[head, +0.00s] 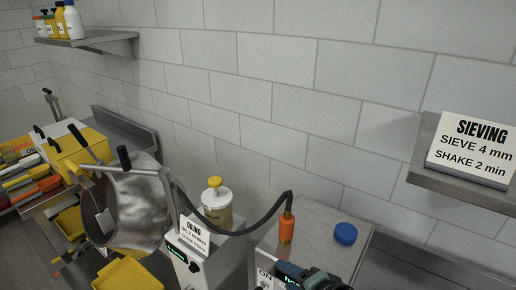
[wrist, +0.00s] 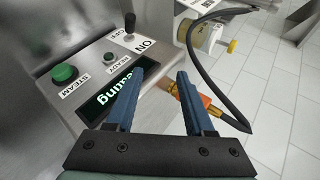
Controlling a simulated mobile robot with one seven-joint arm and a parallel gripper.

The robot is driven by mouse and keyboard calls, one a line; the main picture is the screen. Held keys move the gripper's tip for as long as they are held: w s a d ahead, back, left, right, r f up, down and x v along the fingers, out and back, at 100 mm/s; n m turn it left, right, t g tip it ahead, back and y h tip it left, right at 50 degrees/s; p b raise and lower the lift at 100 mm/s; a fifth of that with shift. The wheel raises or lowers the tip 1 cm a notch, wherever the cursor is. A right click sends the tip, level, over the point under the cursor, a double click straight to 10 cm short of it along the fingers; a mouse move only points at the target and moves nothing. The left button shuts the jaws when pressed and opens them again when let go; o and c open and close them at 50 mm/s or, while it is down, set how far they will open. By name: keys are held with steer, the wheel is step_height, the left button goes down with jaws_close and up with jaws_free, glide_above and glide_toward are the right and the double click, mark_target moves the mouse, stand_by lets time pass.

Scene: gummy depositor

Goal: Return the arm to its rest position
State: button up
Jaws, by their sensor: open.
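My gripper (wrist: 168,88) shows in the wrist view with its two blue fingers apart and nothing between them. It is in front of a steel machine's control panel (wrist: 92,75), which has a green button, a lit display and STEAM, READY and ON labels. The left finger overlaps part of the display.
A blue cap (head: 345,233) lies on the steel box (head: 310,228). To the left stand an oiling unit (head: 200,255), a yellow-lidded container (head: 216,203), a metal drum (head: 140,208) and yellow bins (head: 128,275). A wall shelf (head: 460,190) with a SIEVING sign is at right.

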steer(key=w+a+r+n+t+h, duration=0.1)
steer(key=w+r+n+t, duration=0.15)
steer(key=r, duration=0.65)
steer(key=w+r+n+t+h, duration=0.1)
steer(key=r+t, duration=0.2)
steer(key=r, duration=0.5)
steer(key=w+a+r+n+t+h, duration=0.1)
steer(key=r+n+t, duration=0.15)
steer(key=r, duration=0.65)
steer(key=s+a+r+n+t, duration=0.1)
steer(key=s+r+t, duration=0.2)
steer(key=s+r, duration=0.2)
steer(key=s+a+r+n+t+h, duration=0.1)
steer(key=s+r, duration=0.4)
steer(key=r, duration=0.7)
steer(key=s+a+r+n+t, duration=0.3)
steer(key=s+r+t, duration=0.2)
steer(key=r, duration=0.3)
steer(key=shift+r+t+h, duration=0.25)
steer(key=shift+t+h, duration=0.15)
steer(key=shift+t, duration=0.1)
